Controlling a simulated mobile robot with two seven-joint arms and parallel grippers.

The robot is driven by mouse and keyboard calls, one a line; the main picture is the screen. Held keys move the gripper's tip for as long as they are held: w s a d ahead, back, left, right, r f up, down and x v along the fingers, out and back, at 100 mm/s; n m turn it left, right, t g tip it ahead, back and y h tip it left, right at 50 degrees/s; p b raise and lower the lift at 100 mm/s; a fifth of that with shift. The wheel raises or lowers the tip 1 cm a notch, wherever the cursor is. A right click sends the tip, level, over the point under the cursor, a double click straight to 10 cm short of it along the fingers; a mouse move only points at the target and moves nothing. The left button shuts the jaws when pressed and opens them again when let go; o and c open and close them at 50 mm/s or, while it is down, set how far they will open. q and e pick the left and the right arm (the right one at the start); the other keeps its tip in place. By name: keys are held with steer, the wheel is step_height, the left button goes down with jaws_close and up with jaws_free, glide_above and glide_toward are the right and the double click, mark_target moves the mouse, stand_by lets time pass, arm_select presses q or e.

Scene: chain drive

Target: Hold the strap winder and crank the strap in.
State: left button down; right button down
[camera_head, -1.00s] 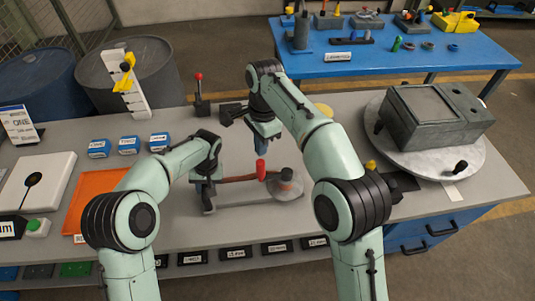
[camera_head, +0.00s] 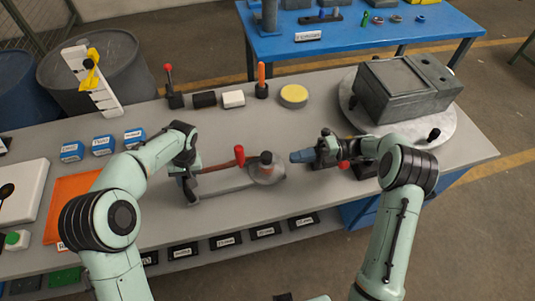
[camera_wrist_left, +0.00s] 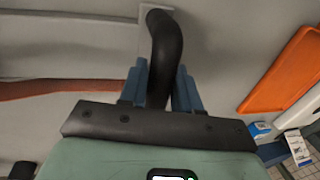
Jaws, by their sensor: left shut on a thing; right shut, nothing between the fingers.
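The strap winder (camera_head: 225,188) lies on the grey bench with its round drum (camera_head: 266,175) at the right end. A red crank knob (camera_head: 239,155) stands up just left of the drum. A reddish-brown strap (camera_head: 216,167) runs left from the drum; it also shows in the left wrist view (camera_wrist_left: 50,88). My left gripper (camera_head: 187,189) is shut on the winder's black curved handle (camera_wrist_left: 164,50) at the left end. My right gripper (camera_head: 297,157) is shut and empty, right of the drum, pointing left, apart from the knob.
A red-knobbed lever (camera_head: 170,88), a white block (camera_head: 233,99), an orange-handled tool (camera_head: 261,80) and a yellow disc (camera_head: 294,94) stand behind the winder. A grey box (camera_head: 405,90) sits on a round turntable (camera_head: 450,130) at right. An orange mat (camera_head: 70,200) lies left.

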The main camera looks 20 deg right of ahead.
steer(key=a, duration=0.3)
steer(key=w+a, duration=0.1)
steer(key=a, duration=0.3)
steer(key=w+a, duration=0.1)
steer(key=a, duration=0.3)
steer(key=shift+w+a, duration=0.2)
steer(key=shift+w, duration=0.05)
steer(key=shift+w+a, duration=0.4)
steer(key=shift+w, duration=0.15)
steer(key=shift+w+a+m+t, duration=0.15)
steer(key=shift+m+t, duration=0.25)
steer(key=shift+t, duration=0.3)
steer(key=shift+w+a+m+t, duration=0.15)
steer(key=shift+m+t, duration=0.25)
steer(key=shift+t, duration=0.3)
steer(key=shift+w+m+t+h, duration=0.3)
steer(key=shift+m+t+h, duration=0.2)
steer(key=shift+m+t, duration=0.5)
steer(key=m+t+h, duration=0.1)
steer(key=w+m+t, duration=0.1)
steer(key=t, duration=0.1)
steer(key=m+t+h, duration=0.1)
steer(key=t, duration=0.1)
steer(key=shift+w+a+h, duration=0.25)
steer(key=shift+a+h, duration=0.05)
steer(key=shift+w+m+t+h, duration=0.2)
steer(key=shift+m+t+h, duration=0.1)
steer(key=shift+m+t, duration=0.1)
steer(key=shift+w+d, duration=0.15)
steer(key=shift+w, duration=0.75)
